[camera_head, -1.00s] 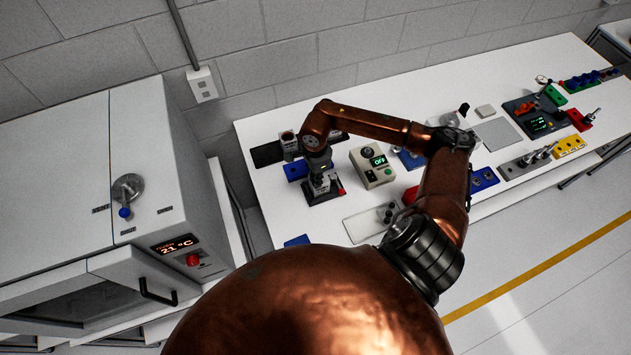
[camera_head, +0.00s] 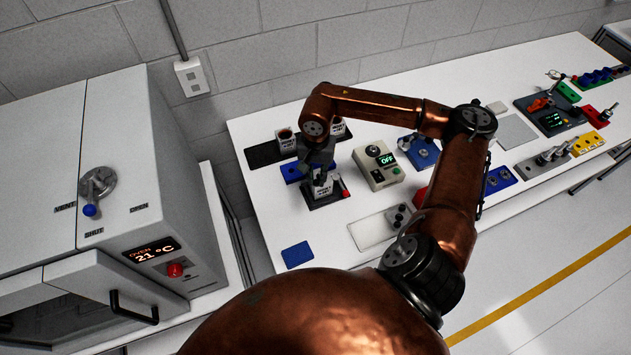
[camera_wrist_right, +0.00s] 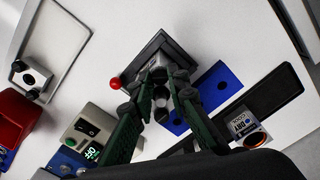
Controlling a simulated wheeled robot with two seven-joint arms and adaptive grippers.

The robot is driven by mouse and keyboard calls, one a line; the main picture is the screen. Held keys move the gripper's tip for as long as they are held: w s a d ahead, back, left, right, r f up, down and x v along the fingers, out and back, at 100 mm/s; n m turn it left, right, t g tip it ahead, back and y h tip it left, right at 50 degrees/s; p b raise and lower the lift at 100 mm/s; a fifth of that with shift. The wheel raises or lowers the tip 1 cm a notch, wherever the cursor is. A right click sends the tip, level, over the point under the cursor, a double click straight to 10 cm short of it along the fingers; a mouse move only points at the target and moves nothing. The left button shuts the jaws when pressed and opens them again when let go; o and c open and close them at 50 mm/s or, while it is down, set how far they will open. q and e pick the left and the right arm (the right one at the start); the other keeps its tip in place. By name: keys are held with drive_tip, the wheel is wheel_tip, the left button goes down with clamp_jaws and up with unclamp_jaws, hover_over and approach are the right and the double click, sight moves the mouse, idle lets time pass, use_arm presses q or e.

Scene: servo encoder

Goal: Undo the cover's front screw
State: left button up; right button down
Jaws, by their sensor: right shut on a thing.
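My right gripper (camera_head: 320,158) points down over the servo unit (camera_head: 322,186), a pale block with dark lettering on a dark square base (camera_head: 328,201). A red-tipped lever (camera_head: 346,193) sticks out at the base's right. In the right wrist view the two dark green fingers of my right gripper (camera_wrist_right: 164,75) close in on a small grey metal part (camera_wrist_right: 161,95) at the unit, which I take to be the cover's front screw. The fingers hide most of the cover and the screw's seat. The red ball (camera_wrist_right: 116,83) shows beside the base. My left gripper is not in view.
A control box reading OFF (camera_head: 379,167) stands close right of the unit. A blue pad (camera_head: 297,254) lies in front. An oven (camera_head: 150,235) stands left of the bench.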

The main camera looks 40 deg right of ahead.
sight(317, 181)
drive_tip(key=shift+f+n+b, duration=0.1)
drive_tip(key=shift+n+b, duration=0.65)
drive_tip(key=shift+n, duration=0.35)
drive_tip(key=c, duration=1.8)
unclamp_jaws()
drive_tip(key=shift+c, duration=0.2)
wheel_tip(317, 181, up, 12)
